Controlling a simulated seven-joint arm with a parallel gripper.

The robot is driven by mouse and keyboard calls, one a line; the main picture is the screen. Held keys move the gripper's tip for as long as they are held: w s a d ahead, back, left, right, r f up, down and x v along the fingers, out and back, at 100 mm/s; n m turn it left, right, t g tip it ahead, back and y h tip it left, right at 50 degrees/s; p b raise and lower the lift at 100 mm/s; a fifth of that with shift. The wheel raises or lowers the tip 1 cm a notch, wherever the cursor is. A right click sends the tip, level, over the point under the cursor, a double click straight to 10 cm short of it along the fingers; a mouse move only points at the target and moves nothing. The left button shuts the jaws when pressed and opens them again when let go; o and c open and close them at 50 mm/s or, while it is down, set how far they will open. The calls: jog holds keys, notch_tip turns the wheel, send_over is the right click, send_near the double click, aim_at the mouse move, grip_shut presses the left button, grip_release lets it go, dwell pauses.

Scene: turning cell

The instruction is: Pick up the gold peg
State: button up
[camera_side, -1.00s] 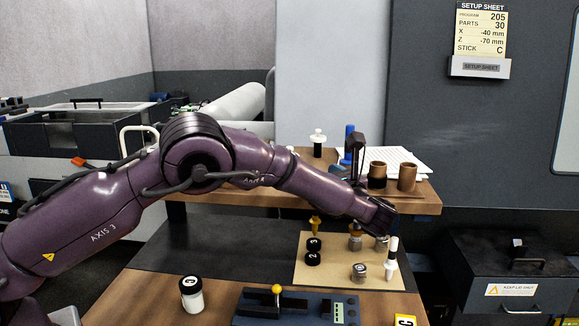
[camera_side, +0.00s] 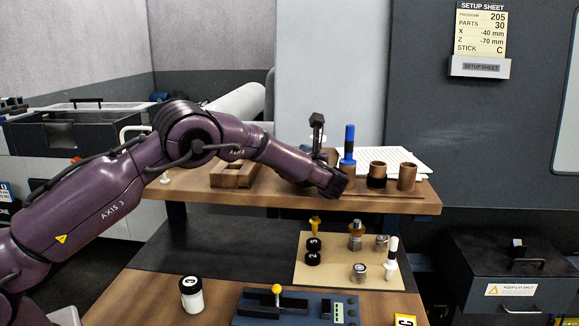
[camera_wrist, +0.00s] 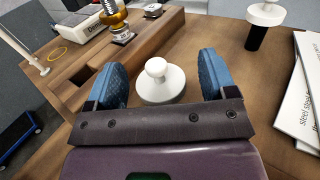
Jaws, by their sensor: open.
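In the wrist view my gripper (camera_wrist: 165,88) is open, with a blue pad on each side. A white knob on a round white base (camera_wrist: 158,82) shows between and beyond the pads; I cannot tell its distance. A gold ringed piece (camera_wrist: 112,18) stands on a dark square base at the upper left, outside the jaws; it may be the gold peg. In the side view a yellow peg-like piece (camera_side: 315,226) stands at the back of the tan board (camera_side: 330,276). My fingertips are not clear in the side view, where my wrist is over the shelf.
A slotted wooden block (camera_wrist: 95,62) lies on the shelf left of my gripper. A black-stemmed white knob (camera_wrist: 262,22) and papers (camera_wrist: 308,85) are to the right. Brown cups (camera_side: 407,176) and a blue-topped piece (camera_side: 349,142) stand on the shelf.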

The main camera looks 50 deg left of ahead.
jog(key=c, duration=1.1)
jog(key=shift+r, duration=0.1)
